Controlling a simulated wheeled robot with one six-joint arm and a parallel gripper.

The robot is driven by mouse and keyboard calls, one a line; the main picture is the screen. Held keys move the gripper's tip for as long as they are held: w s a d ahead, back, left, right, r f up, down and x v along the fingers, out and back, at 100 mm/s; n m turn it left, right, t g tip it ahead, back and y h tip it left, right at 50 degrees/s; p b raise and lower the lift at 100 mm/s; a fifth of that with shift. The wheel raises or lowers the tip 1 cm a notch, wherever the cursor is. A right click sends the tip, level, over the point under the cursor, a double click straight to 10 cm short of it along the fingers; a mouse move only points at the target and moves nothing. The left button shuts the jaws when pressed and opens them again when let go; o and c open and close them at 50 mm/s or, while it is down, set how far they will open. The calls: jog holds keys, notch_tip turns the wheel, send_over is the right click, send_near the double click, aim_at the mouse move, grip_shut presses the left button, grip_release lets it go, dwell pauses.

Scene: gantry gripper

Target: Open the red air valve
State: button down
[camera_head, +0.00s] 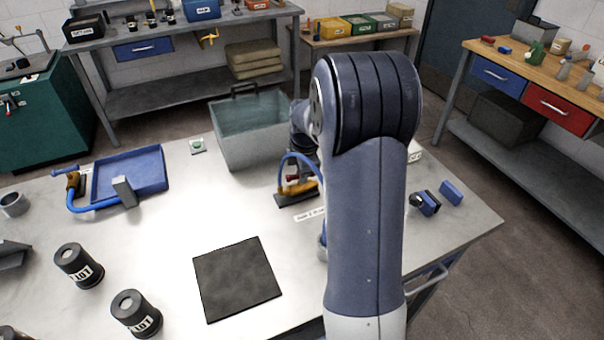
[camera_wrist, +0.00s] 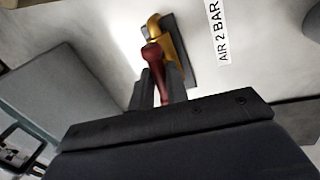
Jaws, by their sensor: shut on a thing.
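The air valve has a brass body (camera_wrist: 154,27) and a dark red handle (camera_wrist: 153,55) in the wrist view. My gripper (camera_wrist: 161,84) has its two dark fingers on either side of the red handle and is shut on it. The valve sits on a dark base plate (camera_wrist: 185,55). In the head view the brass valve (camera_head: 299,188) stands on the bench behind my arm, with a blue hose (camera_head: 297,155) arching over it.
A label reading "AIR 2 BAR" (camera_wrist: 218,32) lies beside the valve. A grey open bin (camera_head: 250,145) stands close to the valve's left. A blue tray (camera_head: 130,175), a black mat (camera_head: 237,278) and black pots (camera_head: 79,266) are farther off on the bench.

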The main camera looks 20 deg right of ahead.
jog(key=shift+w+n, duration=0.1)
jog(key=shift+n, duration=0.5)
jog(key=shift+r, duration=0.1)
jog(key=c, duration=1.4)
grip_release()
notch_tip(320, 180, up, 10)
jog(key=s+b, duration=0.1)
jog(key=s, duration=0.1)
jog(key=shift+r, duration=0.25)
jog(key=shift+f, duration=0.1)
jog(key=f, duration=0.3)
jog(key=w+f, duration=0.1)
jog(key=f, duration=0.3)
jog(key=w+f, duration=0.1)
jog(key=f, duration=0.2)
jog(key=shift+f+p, duration=0.3)
jog(key=shift+p, duration=0.05)
